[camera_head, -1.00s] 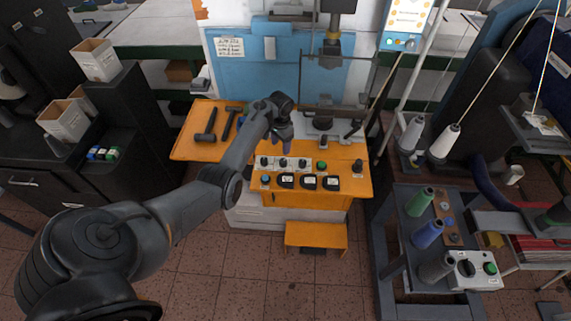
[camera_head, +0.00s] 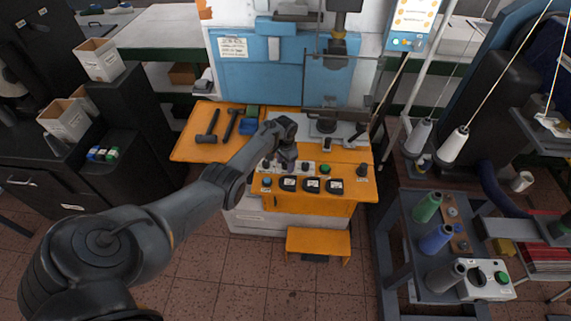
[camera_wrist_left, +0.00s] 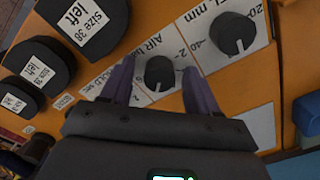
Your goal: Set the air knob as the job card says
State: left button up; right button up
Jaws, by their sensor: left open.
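The air knob (camera_wrist_left: 160,73) is a round black knob on a white scale plate lettered "AIR" in the left wrist view. A pale mark shows on its lower edge, near the scale. My left gripper (camera_wrist_left: 159,64) is open, with one purple finger on each side of the knob; I cannot tell whether either touches it. In the head view my left gripper (camera_head: 287,163) is over the knob row on the orange panel (camera_head: 350,192) and hides part of it. A paper card (camera_head: 233,47) with handwriting too small to read is on the blue machine. My right gripper is not in view.
Another black knob (camera_wrist_left: 232,33), marked "mm", is close beside the air knob. Black blocks labelled by size (camera_wrist_left: 88,22) line the other side. A green button (camera_head: 325,169) is further right on the panel. Hammers (camera_head: 208,127) lie at its left.

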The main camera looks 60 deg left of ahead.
pick_arm(q)
jog(key=shift+c, duration=0.2)
jog(key=c, duration=1)
jog(key=m, duration=0.3)
jog(key=shift+m, duration=0.4)
jog(key=m, duration=0.4)
jog(key=shift+m+b, duration=0.35)
jog(key=shift+m, duration=0.35)
jog(key=o, duration=1)
jog(key=shift+o, duration=0.2)
jog(key=shift+r, duration=0.1)
